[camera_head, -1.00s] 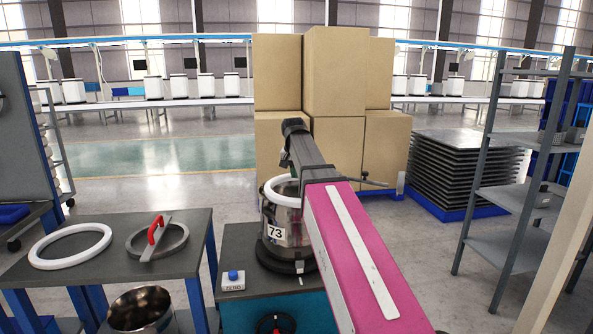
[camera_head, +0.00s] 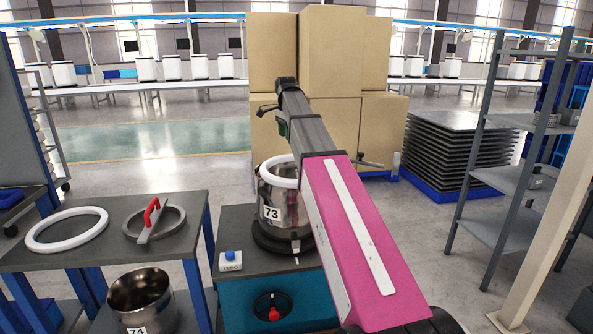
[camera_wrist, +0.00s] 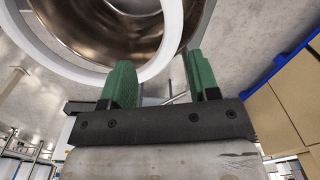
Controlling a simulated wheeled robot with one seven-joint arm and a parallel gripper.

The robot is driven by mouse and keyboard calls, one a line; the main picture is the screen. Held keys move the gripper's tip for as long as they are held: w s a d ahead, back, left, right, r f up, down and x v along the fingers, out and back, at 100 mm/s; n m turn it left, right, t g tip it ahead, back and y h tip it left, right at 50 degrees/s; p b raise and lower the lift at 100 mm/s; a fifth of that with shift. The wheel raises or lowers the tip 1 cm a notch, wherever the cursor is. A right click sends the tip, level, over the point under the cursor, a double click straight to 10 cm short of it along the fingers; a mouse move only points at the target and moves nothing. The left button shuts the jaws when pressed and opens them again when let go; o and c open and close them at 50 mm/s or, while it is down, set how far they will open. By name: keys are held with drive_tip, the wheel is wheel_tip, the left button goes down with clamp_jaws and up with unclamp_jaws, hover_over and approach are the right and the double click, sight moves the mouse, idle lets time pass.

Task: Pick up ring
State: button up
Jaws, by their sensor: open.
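A white ring (camera_head: 281,170) sits on the rim of the shiny metal pot marked 73 (camera_head: 278,203). In the wrist view the white ring (camera_wrist: 172,35) curves around the pot's mouth (camera_wrist: 110,30) at the top left. Another white ring (camera_head: 67,229) lies flat on the left table. My gripper (camera_wrist: 161,82) is open, with two green fingers apart. The ring's edge shows between and behind the fingers in the picture; I cannot tell whether it is within their reach.
The pot stands on a dark round base on a teal cabinet (camera_head: 270,297) with a blue button box (camera_head: 230,260). Tall cardboard boxes (camera_head: 345,60) stand behind. A metal shelf (camera_head: 500,180) is at right.

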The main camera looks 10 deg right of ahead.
sight(288, 155)
drive_tip(key=shift+m, duration=0.8)
drive_tip(key=f, duration=0.3)
drive_tip(key=w+f, duration=0.1)
drive_tip(key=f, duration=0.6)
drive_tip(key=shift+w+d, duration=0.2)
clamp_jaws()
